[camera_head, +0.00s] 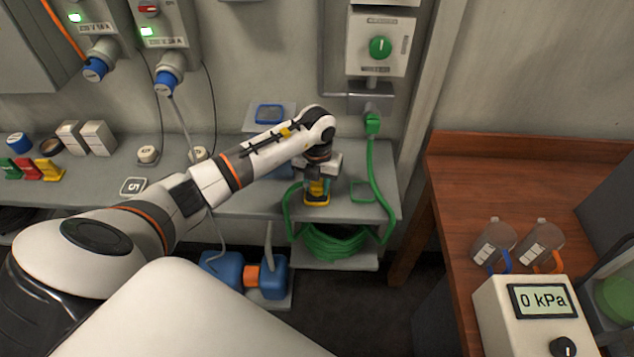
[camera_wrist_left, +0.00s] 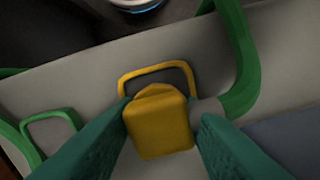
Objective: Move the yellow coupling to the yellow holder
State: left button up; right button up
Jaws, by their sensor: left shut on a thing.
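The yellow coupling (camera_wrist_left: 160,125) is between the two green fingers of my left gripper (camera_wrist_left: 163,135), which is shut on it. In the head view the coupling (camera_head: 318,187) shows below my left gripper (camera_head: 318,172), near the front edge of the grey bench. The yellow holder (camera_wrist_left: 155,68), a squarish yellow frame, shows just beyond the coupling in the wrist view. The coupling hides the frame's near side. I cannot tell whether the coupling rests in the holder or hangs just above it. My right gripper is in neither view.
A green hose (camera_head: 372,165) hangs beside the left gripper, its coil (camera_head: 335,243) below. A blue pump (camera_head: 222,268) stands under the bench. A wooden table (camera_head: 475,160) is at right.

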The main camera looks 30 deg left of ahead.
pick_arm(q)
jog(key=shift+f+b, duration=0.35)
jog(key=shift+f, duration=0.1)
jog(key=o, duration=1.1)
notch_tip(320, 180, up, 11)
jog(key=b, duration=0.2)
jog(key=shift+f+b, duration=0.15)
jog(key=shift+b, duration=0.15)
jog(key=shift+r, duration=0.7)
